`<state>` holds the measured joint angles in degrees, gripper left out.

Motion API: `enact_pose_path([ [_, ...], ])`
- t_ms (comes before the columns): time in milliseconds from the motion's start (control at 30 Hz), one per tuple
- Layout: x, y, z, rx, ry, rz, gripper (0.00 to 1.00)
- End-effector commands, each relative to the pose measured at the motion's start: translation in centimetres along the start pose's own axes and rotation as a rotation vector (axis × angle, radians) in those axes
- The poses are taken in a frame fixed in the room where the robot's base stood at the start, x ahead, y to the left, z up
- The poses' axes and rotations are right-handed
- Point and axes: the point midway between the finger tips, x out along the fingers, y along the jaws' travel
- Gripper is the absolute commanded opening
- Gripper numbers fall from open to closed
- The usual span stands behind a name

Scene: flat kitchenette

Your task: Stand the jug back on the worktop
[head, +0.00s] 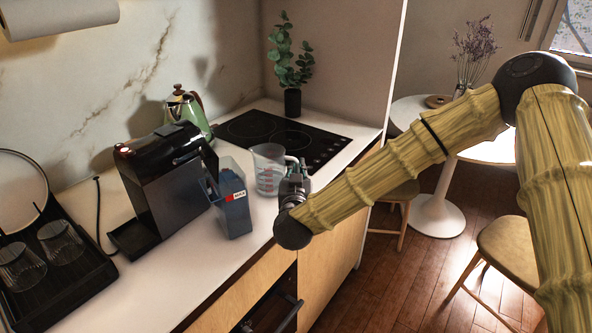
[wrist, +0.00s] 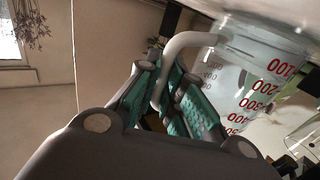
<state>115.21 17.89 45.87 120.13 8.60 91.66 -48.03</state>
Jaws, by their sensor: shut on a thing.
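The jug (head: 268,172) is a clear measuring jug with red markings, upright in the head view over the worktop (head: 188,266), near the front edge. I cannot tell whether its base touches the worktop. It shows large at the right of the wrist view (wrist: 235,82), with its pale curved handle reaching toward my fingers. My gripper (head: 293,183) is to the right of the jug. In the wrist view, the green-padded fingers of my gripper (wrist: 168,100) are closed around the handle.
A dark blue-grey container (head: 234,205) stands just left of the jug, with a black coffee machine (head: 170,180) beyond. A hob (head: 280,137), green kettle (head: 188,112) and potted plant (head: 292,100) are behind. A black rack with glasses (head: 50,262) is at left.

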Motion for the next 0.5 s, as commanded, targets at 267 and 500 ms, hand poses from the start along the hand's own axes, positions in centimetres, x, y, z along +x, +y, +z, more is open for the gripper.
enact_pose_path([
  [267, 0.01, -0.05, 0.17, 0.0, 0.001, 0.0, 0.0],
  [500, 0.01, -0.04, 0.18, 0.0, 0.0, 0.0, 0.31],
])
